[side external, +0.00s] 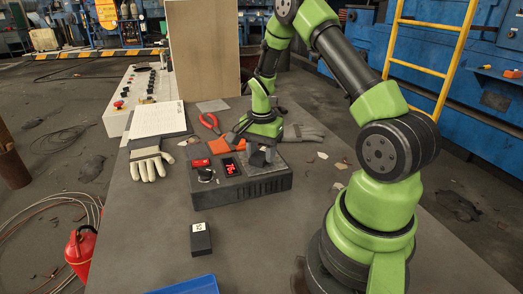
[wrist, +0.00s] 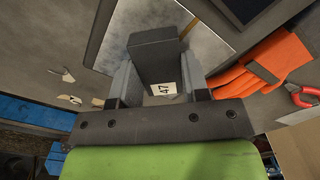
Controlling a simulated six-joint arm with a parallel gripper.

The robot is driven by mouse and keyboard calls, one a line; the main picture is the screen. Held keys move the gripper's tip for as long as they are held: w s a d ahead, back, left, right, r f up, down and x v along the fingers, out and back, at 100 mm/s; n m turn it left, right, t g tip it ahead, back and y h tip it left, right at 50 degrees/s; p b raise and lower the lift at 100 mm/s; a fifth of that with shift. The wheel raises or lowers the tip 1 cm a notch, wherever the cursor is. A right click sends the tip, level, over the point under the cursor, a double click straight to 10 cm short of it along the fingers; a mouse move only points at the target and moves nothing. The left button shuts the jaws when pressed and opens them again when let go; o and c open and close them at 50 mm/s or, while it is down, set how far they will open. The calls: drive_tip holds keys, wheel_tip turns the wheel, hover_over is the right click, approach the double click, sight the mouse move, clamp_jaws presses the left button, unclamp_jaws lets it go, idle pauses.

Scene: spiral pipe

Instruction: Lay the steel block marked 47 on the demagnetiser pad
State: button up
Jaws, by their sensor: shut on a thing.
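The steel block marked 47 (wrist: 155,55) is a dark block with a white label, between the two fingers of my gripper (wrist: 160,78) in the wrist view. My gripper is shut on it. In the side view my gripper (side external: 262,155) is low over the right part of the dark demagnetiser box (side external: 245,186). The pale metal demagnetiser pad (wrist: 112,35) shows beneath and around the block in the wrist view. I cannot tell whether the block touches the pad. The pad is mostly hidden behind my gripper in the side view.
Another dark labelled block (side external: 201,240) stands on the bench in front of the box. A blue tray (side external: 190,287) is at the front edge.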

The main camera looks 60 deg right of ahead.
sight(261, 154)
drive_tip(key=o, duration=1.2)
wheel_tip(261, 154, up, 12)
drive_tip(key=s+a+r+n+t, duration=0.3)
drive_tip(key=a+r+n, duration=0.3)
drive_tip(key=a+r, duration=0.5)
drive_tip(key=shift+s+a+r+n+t+y, duration=0.3)
drive_tip(key=shift+s+a+n+t, duration=0.4)
drive_tip(key=shift+s+a+n, duration=0.8)
drive_tip(key=shift+s+a+r+n+t+y, duration=0.3)
drive_tip(key=shift+s+a+n+t, duration=0.4)
drive_tip(key=shift+s+a+n, duration=0.8)
drive_tip(key=shift+s+a+r+n+t+y, duration=0.3)
drive_tip(key=shift+s+a+n+t, duration=0.55)
drive_tip(key=shift+s+a, duration=1.1)
drive_tip(key=shift+d+f, duration=0.1)
